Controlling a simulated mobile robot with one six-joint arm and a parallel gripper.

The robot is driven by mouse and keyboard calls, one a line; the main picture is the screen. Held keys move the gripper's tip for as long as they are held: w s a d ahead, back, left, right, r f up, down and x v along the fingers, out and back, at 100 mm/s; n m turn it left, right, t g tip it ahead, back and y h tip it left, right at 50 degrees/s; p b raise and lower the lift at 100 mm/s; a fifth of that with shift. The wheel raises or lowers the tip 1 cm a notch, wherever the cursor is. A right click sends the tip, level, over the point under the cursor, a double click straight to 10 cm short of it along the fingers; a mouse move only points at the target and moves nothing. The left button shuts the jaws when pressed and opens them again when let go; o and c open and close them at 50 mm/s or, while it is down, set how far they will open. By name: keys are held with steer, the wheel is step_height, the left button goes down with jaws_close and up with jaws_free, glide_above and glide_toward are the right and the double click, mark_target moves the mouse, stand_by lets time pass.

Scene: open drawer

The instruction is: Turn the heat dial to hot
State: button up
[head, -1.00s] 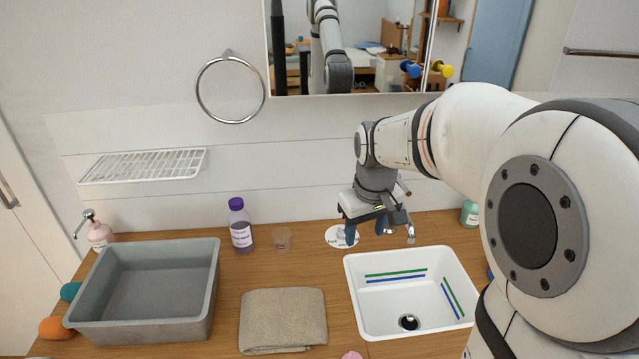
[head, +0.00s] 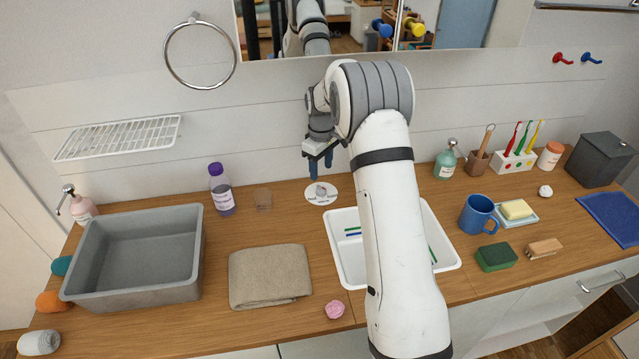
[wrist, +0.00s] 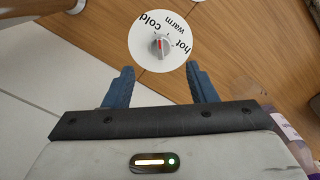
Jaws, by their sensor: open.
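The heat dial (head: 321,193) is a white disc on the counter with a small grey knob at its middle. In the wrist view the dial (wrist: 143,52) reads cold, warm and hot. The knob (wrist: 160,46) has a red mark that points up in the picture, toward the space between cold and warm; hot lies to its right. My gripper (head: 320,164) hangs above the dial with its blue fingers pointing down. In the wrist view my gripper (wrist: 161,71) is open and empty, its fingertips apart on either side below the knob, not touching it.
A folded towel (head: 270,276) and grey basin (head: 140,262) lie nearer left.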

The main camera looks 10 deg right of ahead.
mark_target(321, 190)
step_height(321, 190, down, 7)
steer(key=shift+f+p, duration=0.2)
steer(key=shift+p, duration=0.5)
